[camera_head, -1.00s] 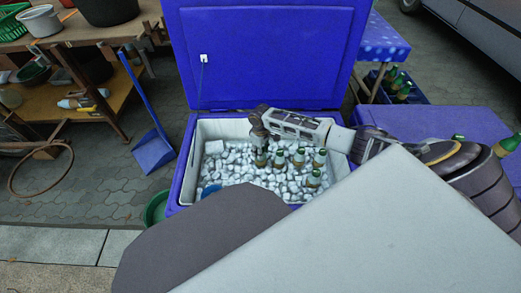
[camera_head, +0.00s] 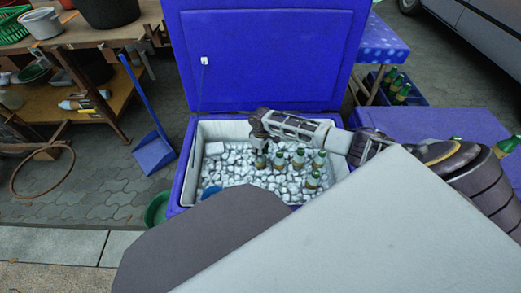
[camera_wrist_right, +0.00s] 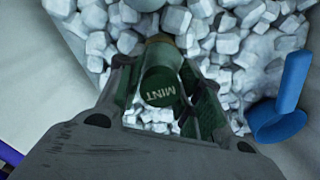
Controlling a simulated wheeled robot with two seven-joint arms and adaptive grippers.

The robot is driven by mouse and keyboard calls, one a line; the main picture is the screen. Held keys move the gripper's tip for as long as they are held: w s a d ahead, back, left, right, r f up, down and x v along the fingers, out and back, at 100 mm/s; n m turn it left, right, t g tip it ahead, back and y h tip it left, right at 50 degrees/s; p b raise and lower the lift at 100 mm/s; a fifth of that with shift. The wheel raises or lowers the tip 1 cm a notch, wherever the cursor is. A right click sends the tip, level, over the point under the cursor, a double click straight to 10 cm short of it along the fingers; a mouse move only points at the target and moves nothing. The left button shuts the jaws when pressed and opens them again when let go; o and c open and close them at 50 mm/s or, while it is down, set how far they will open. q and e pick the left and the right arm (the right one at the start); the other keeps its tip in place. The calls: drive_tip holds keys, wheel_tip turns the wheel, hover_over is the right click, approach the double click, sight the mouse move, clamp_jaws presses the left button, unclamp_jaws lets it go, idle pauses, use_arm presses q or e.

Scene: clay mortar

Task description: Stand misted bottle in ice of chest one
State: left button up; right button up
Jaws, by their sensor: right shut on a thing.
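The open blue ice chest (camera_head: 183,172) has a pale inner wall and a bed of ice (camera_head: 240,176). My right gripper (camera_head: 260,153) reaches down into it, shut on a bottle (camera_head: 261,161) at the left of the other bottles. In the right wrist view the bottle's dark green cap reads MINT (camera_wrist_right: 160,88), between the two fingers of the gripper (camera_wrist_right: 165,100). The bottle looks about upright, with its lower part among or just above the ice; I cannot tell which. Mist on it cannot be made out. My left gripper is not in view.
Several green bottles (camera_head: 298,160) stand in the ice to the right of my gripper. A blue object (camera_wrist_right: 280,120) lies at the ice's edge. The raised lid (camera_head: 265,60) stands behind. A second blue chest (camera_head: 430,122) is at the right, and a dustpan (camera_head: 154,152) at the left.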

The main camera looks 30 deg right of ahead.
drive_tip(key=shift+f, duration=0.5)
idle(0.7)
drive_tip(key=o, duration=1.1)
drive_tip(key=o, duration=0.5)
